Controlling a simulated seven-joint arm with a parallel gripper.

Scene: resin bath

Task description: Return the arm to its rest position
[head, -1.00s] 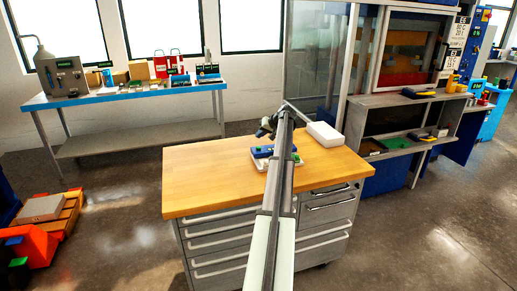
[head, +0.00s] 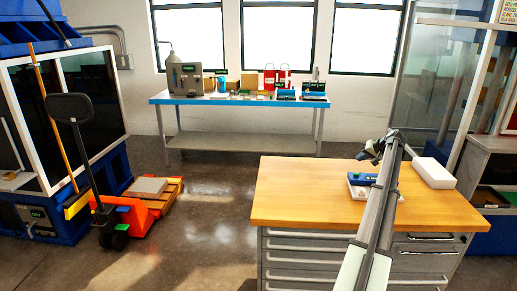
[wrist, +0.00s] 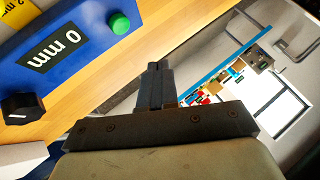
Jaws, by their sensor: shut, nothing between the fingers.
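My arm reaches out over the wooden-topped drawer cabinet (head: 300,200) in the head view. My gripper (head: 370,150) is at its far end, small and partly hidden by the arm. In the wrist view my gripper (wrist: 155,68) has its two fingers together with nothing between them. A blue device (wrist: 65,50) with a "0 mm" display, a green button and a black knob lies at the upper left of the wrist view, apart from the fingers. In the head view the device (head: 362,179) sits on the cabinet top beside my arm.
A white box (head: 433,173) stands on the cabinet right of my arm. A blue-edged bench (head: 240,101) with instruments stands along the back wall. An orange pallet truck (head: 130,215) is on the floor at left. The cabinet top's left part is clear.

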